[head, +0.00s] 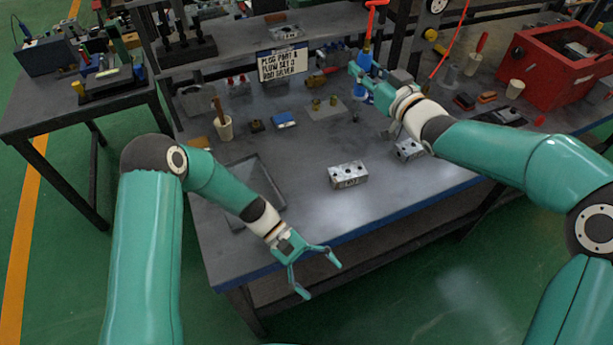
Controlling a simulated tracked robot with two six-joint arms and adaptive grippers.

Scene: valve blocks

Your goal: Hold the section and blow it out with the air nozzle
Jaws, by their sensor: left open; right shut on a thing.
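A silver valve section (347,176) with round holes in its top sits on the workbench near the front edge. A second, similar metal block (408,149) sits to its right, partly hidden by my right arm. My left gripper (322,281) is open and empty, in front of the bench's front edge, below and left of the nearer section and apart from it. My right gripper (364,72) is shut on the blue air nozzle (366,54) at the back of the bench. The nozzle is upright, with a red part at its top.
A sign (282,63) stands at the back. A grey tray (240,199) lies at the bench's left, partly behind my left arm. A cup (223,128), small fittings (325,104) and a red box (560,66) stand farther back. Bench surface around the nearer section is clear.

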